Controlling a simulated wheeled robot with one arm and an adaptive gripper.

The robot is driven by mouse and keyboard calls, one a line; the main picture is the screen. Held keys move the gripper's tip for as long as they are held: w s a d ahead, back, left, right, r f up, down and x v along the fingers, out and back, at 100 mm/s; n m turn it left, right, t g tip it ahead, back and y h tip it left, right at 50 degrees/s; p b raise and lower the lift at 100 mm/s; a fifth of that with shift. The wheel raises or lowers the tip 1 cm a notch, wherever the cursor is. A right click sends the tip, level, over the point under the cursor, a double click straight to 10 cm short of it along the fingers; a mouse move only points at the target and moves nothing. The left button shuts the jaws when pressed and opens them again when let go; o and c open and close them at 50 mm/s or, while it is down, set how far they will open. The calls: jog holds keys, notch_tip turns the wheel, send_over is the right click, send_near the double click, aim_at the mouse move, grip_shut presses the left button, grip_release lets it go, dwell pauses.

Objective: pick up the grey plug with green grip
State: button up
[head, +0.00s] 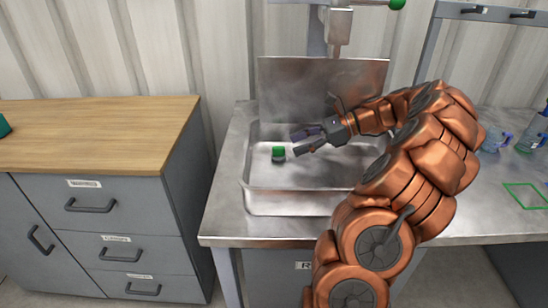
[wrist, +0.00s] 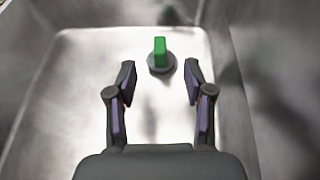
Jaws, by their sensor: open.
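The grey plug with green grip (head: 278,154) stands upright on the floor of the metal tote (head: 290,202), toward its left side. In the wrist view the plug (wrist: 160,62) shows its round grey base and green grip, just past the fingertips and centred between them. My gripper (head: 297,142) is open and empty, reaching into the tote from the right, with its fingers a little to the right of the plug. The wrist view also shows my gripper (wrist: 159,72) with both fingers spread and nothing between them.
The tote walls rise around the plug, and a metal back panel (head: 300,85) stands behind. A wooden-topped cabinet (head: 90,135) is at the left.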

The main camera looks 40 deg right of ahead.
aim_at(274, 156)
jog(key=shift+x, duration=3.9)
jog(key=shift+s, duration=0.1)
jog(key=shift+c, duration=0.2)
jog(key=c, duration=0.8)
jog(key=shift+f, duration=0.1)
grip_shut()
